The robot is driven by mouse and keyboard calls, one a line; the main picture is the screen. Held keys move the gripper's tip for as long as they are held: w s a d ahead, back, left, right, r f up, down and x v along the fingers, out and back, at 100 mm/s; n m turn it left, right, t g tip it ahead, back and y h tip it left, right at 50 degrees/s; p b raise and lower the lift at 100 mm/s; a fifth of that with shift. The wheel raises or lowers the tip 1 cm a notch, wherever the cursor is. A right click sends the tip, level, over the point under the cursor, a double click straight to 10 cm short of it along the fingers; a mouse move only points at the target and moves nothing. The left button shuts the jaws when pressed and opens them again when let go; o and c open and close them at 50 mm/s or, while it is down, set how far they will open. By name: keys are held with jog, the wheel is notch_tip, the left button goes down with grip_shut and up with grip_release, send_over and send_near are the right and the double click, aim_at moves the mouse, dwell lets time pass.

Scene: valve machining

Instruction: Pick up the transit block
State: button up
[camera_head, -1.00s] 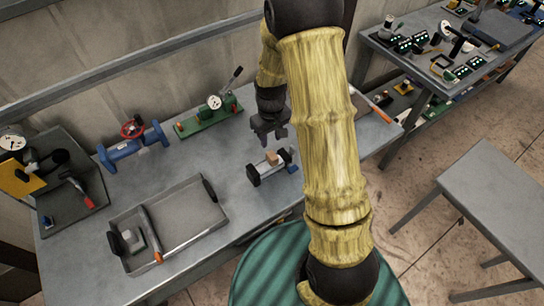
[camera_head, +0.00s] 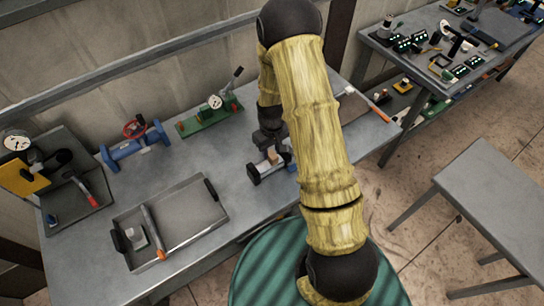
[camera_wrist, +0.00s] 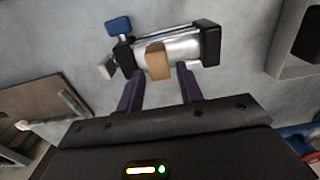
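A small tan block, which looks like the transit block (camera_head: 272,156), sits on a silver cylindrical part with black ends (camera_head: 254,175) on the grey bench. In the wrist view the block (camera_wrist: 157,61) lies across the silver cylinder (camera_wrist: 184,46), just beyond my fingertips. My gripper (camera_wrist: 162,78) is open, with its two dark purple fingers apart and nothing between them. The block is ahead of the gap, nearer the left finger. In the head view my gripper (camera_head: 270,146) is just above and behind the block, and its fingertips are partly hidden.
A grey tray (camera_head: 185,215) stands to the left on the bench. A blue valve body with a red handwheel (camera_head: 135,142) and a green gauge fixture (camera_head: 210,118) stand along the back. A blue piece (camera_wrist: 118,26) is on the cylinder's left end.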

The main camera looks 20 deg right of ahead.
aim_at(272, 155)
jog(key=shift+d+f+p, duration=0.15)
jog(key=shift+f+p, duration=0.6)
jog(key=shift+f, duration=1.35)
jog(key=c, duration=0.7)
